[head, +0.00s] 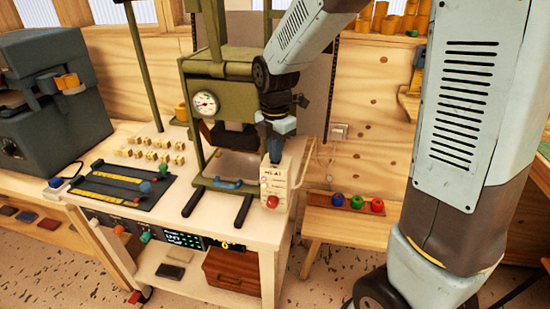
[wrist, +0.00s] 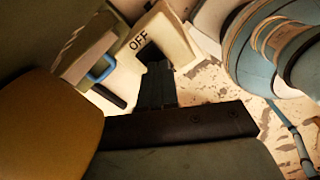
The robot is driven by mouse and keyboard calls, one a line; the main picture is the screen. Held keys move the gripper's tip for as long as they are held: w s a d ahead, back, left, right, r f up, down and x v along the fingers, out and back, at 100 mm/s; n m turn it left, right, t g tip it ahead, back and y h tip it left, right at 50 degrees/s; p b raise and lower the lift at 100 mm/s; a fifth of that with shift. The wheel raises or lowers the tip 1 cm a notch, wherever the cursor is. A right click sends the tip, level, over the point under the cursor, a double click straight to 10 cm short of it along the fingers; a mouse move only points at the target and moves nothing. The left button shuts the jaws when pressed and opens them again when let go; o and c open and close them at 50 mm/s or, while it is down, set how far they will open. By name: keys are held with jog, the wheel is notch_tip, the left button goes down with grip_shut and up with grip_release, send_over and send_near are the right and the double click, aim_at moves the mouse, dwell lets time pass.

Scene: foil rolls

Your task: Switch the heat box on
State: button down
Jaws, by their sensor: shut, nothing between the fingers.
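The heat box (head: 268,187) is a small cream box with dark lettering at the front right of the white bench. A red knob (head: 272,202) sits low on its face. My gripper (head: 275,158) points down at the top of the box, its fingers shut and empty. In the wrist view, a cream part of the box marked OFF (wrist: 140,40) shows at the top. The dark fingertips of my gripper (wrist: 157,75) are right beside or at a dark opening below that word. I cannot tell whether they touch it. The switch itself is not clearly seen.
A green press with a dial (head: 205,104) stands behind and left of the box. A black rail tray (head: 118,185) and several small cream blocks (head: 150,150) lie further left. A low wooden bench (head: 345,222) with a tray of coloured knobs stands to the right.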

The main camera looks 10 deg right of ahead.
jog(key=shift+r, duration=3.45)
jog(key=s+d+r+m+t, duration=0.2)
jog(key=s+d+r+m, duration=0.2)
jog(key=s+d+m, duration=0.4)
jog(key=s+d+r+m+t, duration=0.3)
jog(key=s+d+r+m, duration=0.2)
jog(key=m, duration=1.3)
jog(key=shift+s+d+t, duration=0.3)
jog(key=shift+s+d, duration=1.1)
jog(key=shift+s, duration=0.75)
